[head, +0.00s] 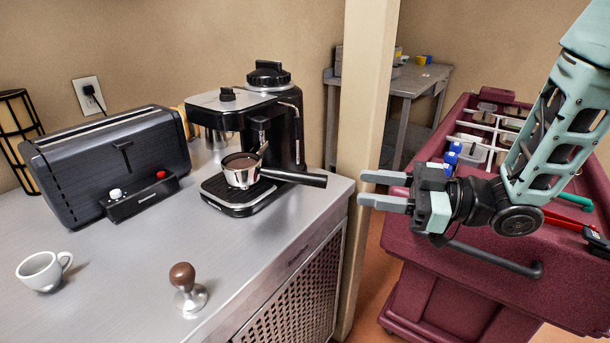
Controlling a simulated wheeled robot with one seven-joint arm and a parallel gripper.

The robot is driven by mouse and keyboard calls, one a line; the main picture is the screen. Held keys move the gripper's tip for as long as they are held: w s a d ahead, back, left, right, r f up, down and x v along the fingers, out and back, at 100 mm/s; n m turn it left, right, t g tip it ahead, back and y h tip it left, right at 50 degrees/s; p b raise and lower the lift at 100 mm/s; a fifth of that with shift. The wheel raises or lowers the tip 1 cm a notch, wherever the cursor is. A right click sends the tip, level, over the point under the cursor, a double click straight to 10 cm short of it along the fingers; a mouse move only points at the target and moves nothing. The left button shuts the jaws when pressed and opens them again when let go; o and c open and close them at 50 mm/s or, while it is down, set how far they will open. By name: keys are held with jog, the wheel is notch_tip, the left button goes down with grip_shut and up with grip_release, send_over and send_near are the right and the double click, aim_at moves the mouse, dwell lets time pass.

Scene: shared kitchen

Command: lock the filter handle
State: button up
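The filter handle (297,177) is black and points right and slightly forward from a metal basket (241,177). The basket's open top shows brown coffee. It is low at the front of the coffee machine (272,120), over the black drip tray (240,200); I cannot tell whether it rests on the tray. The handle's end reaches past the machine's right side. My gripper (368,190) is open and empty, right of the handle's end with a gap between them. Its two grey fingers point left. The machine's brewing head is hard to make out.
A tamper (187,290) and a white cup (42,270) stand on the metal counter (120,290). A black toaster (105,160) is left of the machine. A beige post (366,120) rises beside the counter. A maroon cart (490,265) with tools is under my arm.

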aim_at(305, 183)
jog(key=p+x, duration=0.2)
jog(key=x, duration=1)
grip_shut()
